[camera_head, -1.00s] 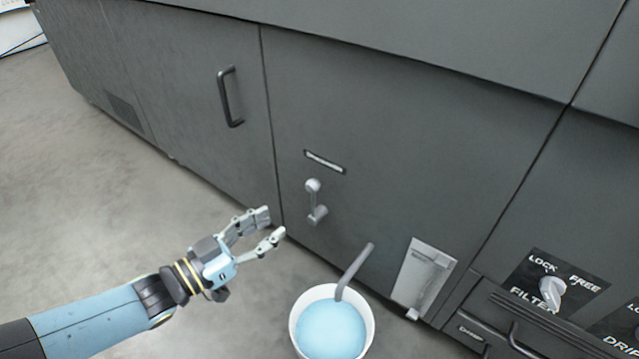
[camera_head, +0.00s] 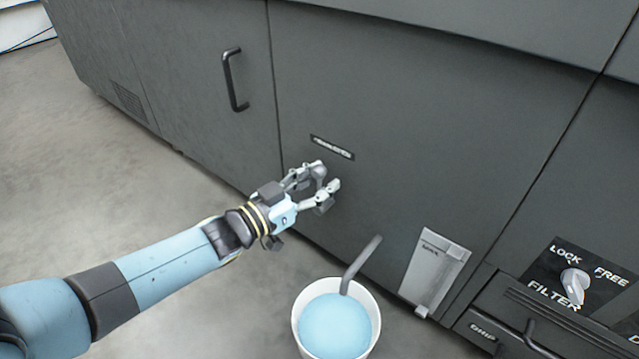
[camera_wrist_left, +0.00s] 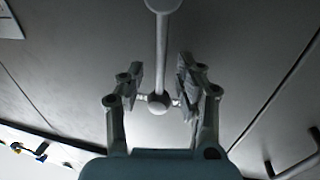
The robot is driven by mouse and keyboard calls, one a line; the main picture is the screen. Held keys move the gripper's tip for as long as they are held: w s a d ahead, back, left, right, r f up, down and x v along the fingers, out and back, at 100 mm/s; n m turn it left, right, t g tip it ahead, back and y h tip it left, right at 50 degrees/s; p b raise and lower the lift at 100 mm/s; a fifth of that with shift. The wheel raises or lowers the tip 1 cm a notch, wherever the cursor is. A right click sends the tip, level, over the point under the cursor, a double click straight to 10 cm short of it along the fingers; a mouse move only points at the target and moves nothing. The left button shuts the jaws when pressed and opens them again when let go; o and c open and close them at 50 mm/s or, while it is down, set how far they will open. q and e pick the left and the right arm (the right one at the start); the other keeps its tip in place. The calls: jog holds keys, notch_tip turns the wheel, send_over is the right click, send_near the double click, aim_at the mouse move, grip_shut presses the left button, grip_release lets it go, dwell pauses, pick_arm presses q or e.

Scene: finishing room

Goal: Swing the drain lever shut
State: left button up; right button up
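The drain lever (camera_head: 319,173) is a grey rod with rounded ends on the dark cabinet front, below a small label plate. In the head view it is partly hidden by my left gripper (camera_head: 328,175), which is at the lever. In the left wrist view the lever (camera_wrist_left: 162,55) runs up from between the fingers of my left gripper (camera_wrist_left: 160,90). My right gripper is not in view.
A bent grey spout (camera_head: 361,262) hangs into a white bucket (camera_head: 297,318) of blue liquid below the lever. A pale plate (camera_head: 436,270) and a filter knob (camera_head: 575,285) are to the right. A black door handle (camera_head: 232,80) is at upper left.

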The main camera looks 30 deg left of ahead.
pick_arm(q)
jog(key=c, duration=0.7)
grip_shut()
jog(key=shift+f, duration=0.15)
